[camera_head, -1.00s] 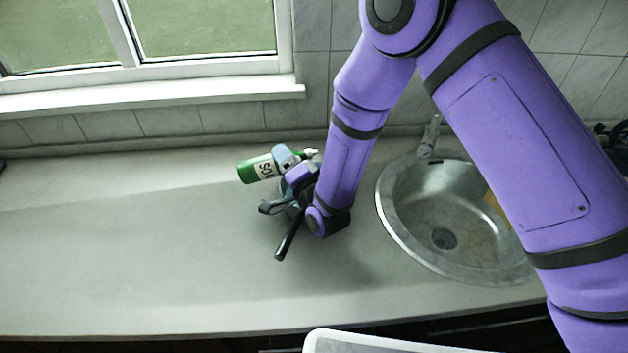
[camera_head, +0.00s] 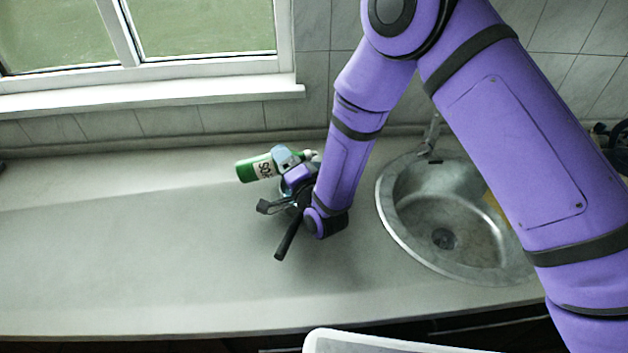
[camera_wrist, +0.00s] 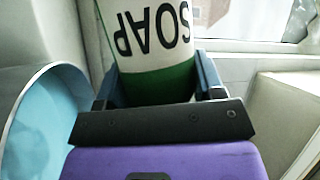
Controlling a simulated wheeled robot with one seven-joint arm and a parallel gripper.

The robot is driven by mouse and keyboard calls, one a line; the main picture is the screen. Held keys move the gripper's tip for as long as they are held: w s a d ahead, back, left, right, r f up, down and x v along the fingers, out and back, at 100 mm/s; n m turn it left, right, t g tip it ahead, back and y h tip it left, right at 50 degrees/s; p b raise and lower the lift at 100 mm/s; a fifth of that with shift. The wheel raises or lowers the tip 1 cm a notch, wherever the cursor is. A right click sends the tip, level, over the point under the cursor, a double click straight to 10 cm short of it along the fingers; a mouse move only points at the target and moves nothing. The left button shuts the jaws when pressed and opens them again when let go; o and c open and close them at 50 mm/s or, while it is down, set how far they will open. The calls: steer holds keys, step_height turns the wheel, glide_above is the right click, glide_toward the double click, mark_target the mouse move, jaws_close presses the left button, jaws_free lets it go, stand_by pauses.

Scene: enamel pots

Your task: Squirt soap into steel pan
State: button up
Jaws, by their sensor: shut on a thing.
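The soap bottle (camera_head: 256,168) is green with a white SOAP label and lies nearly sideways in the air, its pale nozzle to the right. My gripper (camera_head: 288,158) is shut on it. In the wrist view the bottle (camera_wrist: 155,60) fills the space between the fingers of my gripper (camera_wrist: 155,88), its label upside down. A round vessel (camera_wrist: 40,130) with a light-blue inside and pale rim is at left there. In the head view, a dark handle (camera_head: 290,237) sticks out below my wrist. My gripper and arm hide most of the pan, so its steel is not clear.
A round steel sink (camera_head: 408,238) with a tap (camera_head: 432,132) is to the right, partly behind my arm. The grey counter (camera_head: 130,250) is clear on the left. A window (camera_head: 200,45) and tiled wall stand behind it.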

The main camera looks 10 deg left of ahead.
steer(key=shift+a+m, duration=0.1)
steer(key=shift+m, duration=0.2)
stand_by(0.5)
steer(key=shift+r+m+t+p, duration=0.3)
steer(key=shift+m+t+p, duration=0.1)
steer(key=shift+m, duration=0.1)
stand_by(2.1)
